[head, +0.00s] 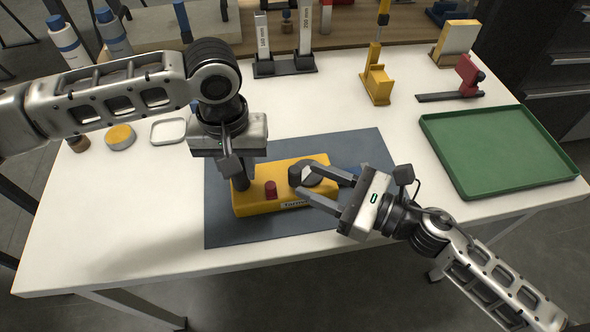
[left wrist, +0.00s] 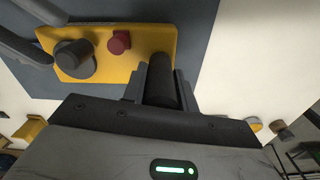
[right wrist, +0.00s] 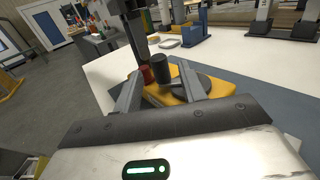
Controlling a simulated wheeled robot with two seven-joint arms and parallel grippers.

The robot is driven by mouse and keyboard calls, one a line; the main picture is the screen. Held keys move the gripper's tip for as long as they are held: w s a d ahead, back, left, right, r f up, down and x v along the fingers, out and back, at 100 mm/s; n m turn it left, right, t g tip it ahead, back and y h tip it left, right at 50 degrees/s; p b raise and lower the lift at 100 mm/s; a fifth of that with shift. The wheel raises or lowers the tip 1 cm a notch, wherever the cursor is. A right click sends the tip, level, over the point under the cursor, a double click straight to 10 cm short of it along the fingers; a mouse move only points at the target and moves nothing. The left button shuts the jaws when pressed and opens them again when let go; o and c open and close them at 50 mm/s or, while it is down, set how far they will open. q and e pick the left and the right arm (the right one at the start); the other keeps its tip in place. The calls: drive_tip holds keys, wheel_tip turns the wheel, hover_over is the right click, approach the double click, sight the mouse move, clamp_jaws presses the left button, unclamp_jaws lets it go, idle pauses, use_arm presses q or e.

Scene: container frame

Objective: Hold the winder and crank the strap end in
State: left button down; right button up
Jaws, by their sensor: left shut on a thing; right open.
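The yellow winder (head: 262,209) lies on the dark mat. It has a black upright grip (left wrist: 160,80) at one end, a red knob (head: 270,189) in the middle and a dark round crank with a black knob (right wrist: 160,69) at the other end. My left gripper (head: 239,181) is shut on the black grip. My right gripper (head: 301,180) is open, its fingers at either side of the crank and its knob; I cannot tell whether they touch. A blue piece (head: 376,176) shows partly behind my right gripper; I cannot tell whether it is the strap.
The dark mat (head: 225,230) covers the middle of the white table. A green tray (head: 500,150) lies to the right. A yellow stand (head: 376,85) and a red-handled tool (head: 466,75) stand behind. A white dish (head: 168,131) and a yellow-topped round tin (head: 120,135) are at left.

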sight(299, 179)
drive_tip(key=shift+x, duration=2.35)
clamp_jaws()
drive_tip(key=shift+a+t, duration=0.1)
drive_tip(key=shift+t, duration=0.2)
drive_tip(key=m+t+h, duration=0.3)
drive_tip(key=w+m+t+h, duration=0.1)
drive_tip(key=shift+a+t+h, duration=0.3)
drive_tip(key=shift+a, duration=0.1)
drive_tip(key=shift+w+a+m+t+h, duration=0.1)
drive_tip(key=shift+w+m+t+h, duration=0.15)
drive_tip(key=shift+m+t+h, duration=0.6)
drive_tip(key=shift+w+m+t+h, duration=0.3)
drive_tip(key=shift+m+t+h, duration=0.15)
drive_tip(key=shift+m+h, duration=0.8)
drive_tip(key=shift+h, duration=0.4)
